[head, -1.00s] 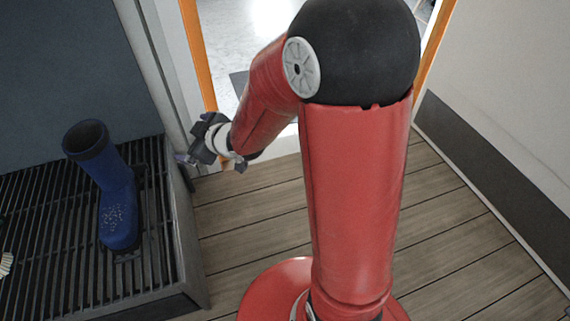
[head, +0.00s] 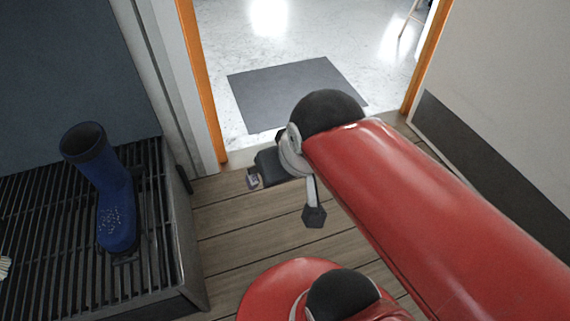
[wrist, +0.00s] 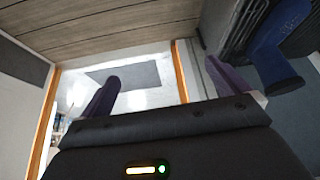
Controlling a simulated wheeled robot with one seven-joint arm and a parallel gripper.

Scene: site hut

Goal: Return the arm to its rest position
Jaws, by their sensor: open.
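My gripper (wrist: 162,68) is open in the wrist view. Its two dark purple fingers stand wide apart with nothing between them. Beyond the fingers, the doorway and a grey mat are seen at a slant. In the head view my red arm is folded across the right side, with dark end parts near the doorway's foot. The fingers cannot be made out clearly there. My gripper holds nothing and appears clear of the things around it.
A blue boot (head: 118,205) stands upright on a black slatted rack (head: 40,225) at the left. An orange-framed doorway (head: 203,85) opens onto a pale floor with a grey mat (head: 295,92). A wall (head: 500,90) closes the right. The plank floor (head: 225,230) between is clear.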

